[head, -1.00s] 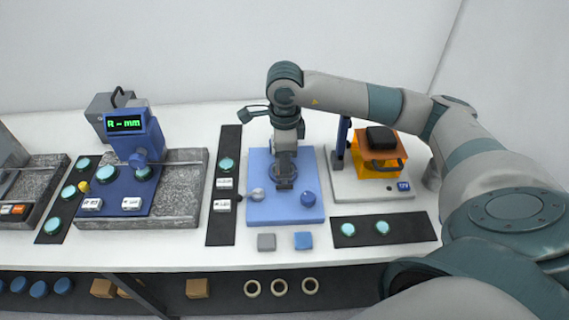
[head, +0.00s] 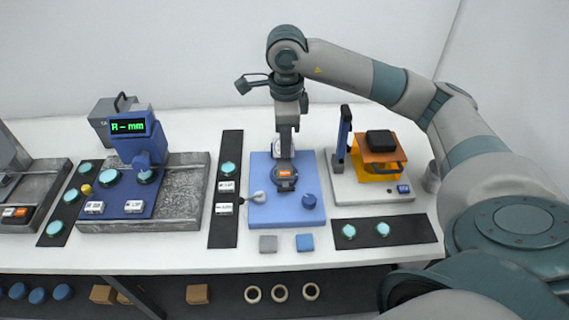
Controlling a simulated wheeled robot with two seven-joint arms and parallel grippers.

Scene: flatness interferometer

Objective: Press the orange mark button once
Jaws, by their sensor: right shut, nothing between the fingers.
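An orange mark button (head: 285,173) shows as a small orange patch on a dark round part of the light blue plate (head: 262,214). My right gripper (head: 285,157) is shut and empty, pointing down just above and behind the button in the picture. A small gap seems to separate the fingertips from it, though the exact height is hard to tell. My left gripper is not in view.
A blue knob (head: 309,201) and a lever with a pale ball (head: 258,197) flank the button. An orange block device (head: 379,158) stands to the right. A blue gauge with a green display (head: 128,127) stands on a granite slab at left.

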